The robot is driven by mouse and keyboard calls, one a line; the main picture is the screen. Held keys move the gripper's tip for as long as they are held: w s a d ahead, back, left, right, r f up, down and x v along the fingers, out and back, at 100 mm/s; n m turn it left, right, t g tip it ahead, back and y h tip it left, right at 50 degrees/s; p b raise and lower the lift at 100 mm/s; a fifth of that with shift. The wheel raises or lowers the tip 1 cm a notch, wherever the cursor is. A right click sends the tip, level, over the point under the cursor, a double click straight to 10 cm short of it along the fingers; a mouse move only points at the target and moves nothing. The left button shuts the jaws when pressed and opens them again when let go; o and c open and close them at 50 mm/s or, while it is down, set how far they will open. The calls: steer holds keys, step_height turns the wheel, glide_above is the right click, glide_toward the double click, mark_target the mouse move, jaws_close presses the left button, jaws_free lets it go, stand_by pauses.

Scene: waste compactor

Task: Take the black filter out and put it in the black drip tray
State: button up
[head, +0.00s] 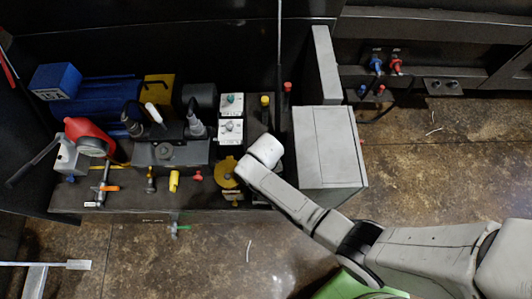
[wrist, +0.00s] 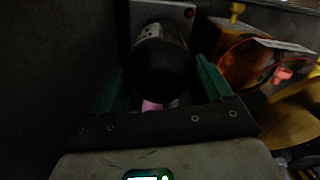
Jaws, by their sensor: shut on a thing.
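The black filter (wrist: 160,62) is a dark cylinder with a pale label, between the green fingers of my gripper (wrist: 162,88) in the wrist view. My gripper is shut on it. The filter's far end is at a dark grey block (wrist: 183,12); I cannot tell whether it is still joined to it. In the head view my arm's pale wrist covers the place beside the grey cabinet, and the gripper and filter are hidden there. I cannot pick out the black drip tray in either view.
A grey cabinet (head: 327,150) stands close right of my arm. Left of it are a blue motor (head: 95,98), white switch boxes (head: 231,104), a yellow round part (head: 222,172) and several valves. An amber round part (wrist: 248,66) is close right of the fingers.

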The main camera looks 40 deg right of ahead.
steer(key=shift+n, duration=0.4)
steer(key=shift+r+n+p, duration=0.15)
steer(key=shift+n+p, duration=0.25)
steer(key=shift+n, duration=0.6)
steer(key=n, duration=0.2)
steer(key=shift+n, duration=0.4)
steer(key=o, duration=1)
